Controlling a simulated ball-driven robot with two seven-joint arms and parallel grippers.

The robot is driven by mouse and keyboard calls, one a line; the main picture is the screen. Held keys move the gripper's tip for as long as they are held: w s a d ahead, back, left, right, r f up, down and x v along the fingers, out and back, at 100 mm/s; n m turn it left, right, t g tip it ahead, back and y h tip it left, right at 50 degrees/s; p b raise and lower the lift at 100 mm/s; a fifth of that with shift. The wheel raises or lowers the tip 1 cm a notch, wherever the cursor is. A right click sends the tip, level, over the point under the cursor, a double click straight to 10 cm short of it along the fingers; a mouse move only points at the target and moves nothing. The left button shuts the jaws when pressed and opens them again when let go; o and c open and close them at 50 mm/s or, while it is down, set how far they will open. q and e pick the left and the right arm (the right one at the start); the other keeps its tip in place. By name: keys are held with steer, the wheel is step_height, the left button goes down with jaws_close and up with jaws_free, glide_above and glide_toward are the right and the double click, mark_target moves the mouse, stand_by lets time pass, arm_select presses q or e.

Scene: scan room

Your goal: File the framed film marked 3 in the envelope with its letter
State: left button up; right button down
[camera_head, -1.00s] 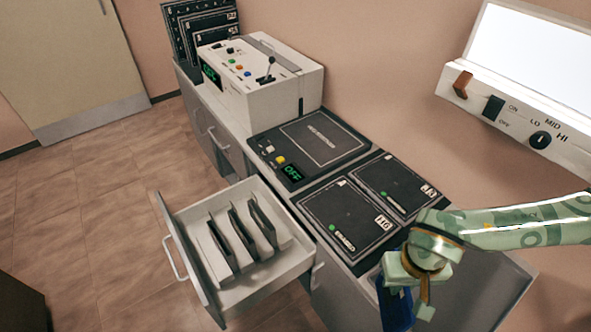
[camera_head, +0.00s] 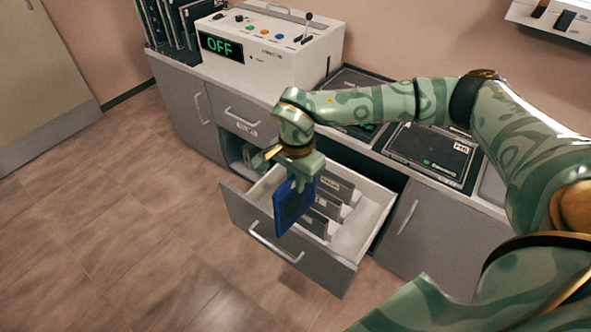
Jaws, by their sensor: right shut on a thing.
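My right gripper (camera_head: 303,172) is shut on a blue framed film (camera_head: 288,206). It holds the film upright, above or just inside the open drawer (camera_head: 290,250); I cannot tell how low it reaches. No number can be read on the film from this side. Grey envelopes with pale labels stand in a row in the drawer; one (camera_head: 338,184) shows behind the film, and others are partly hidden by it. Their letters are too small to read. My left gripper is not in view.
A white control box (camera_head: 265,50) reading OFF stands on the cabinet, with dark framed panels (camera_head: 175,30) beside it. Dark pads (camera_head: 432,155) lie on the counter behind my arm. The drawer juts over clear floor (camera_head: 130,220).

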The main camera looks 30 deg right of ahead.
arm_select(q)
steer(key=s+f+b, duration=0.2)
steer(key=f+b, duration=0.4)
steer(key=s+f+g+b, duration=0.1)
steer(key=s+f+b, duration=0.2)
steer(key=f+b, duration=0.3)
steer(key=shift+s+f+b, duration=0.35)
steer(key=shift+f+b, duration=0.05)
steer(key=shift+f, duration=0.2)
arm_select(e)
steer(key=w+d+f+m, duration=0.8)
steer(key=f+m, duration=0.4)
steer(key=m, duration=0.5)
steer(key=shift+w+d, duration=0.4)
steer(key=shift+d, duration=0.1)
steer(key=shift+r, duration=0.1)
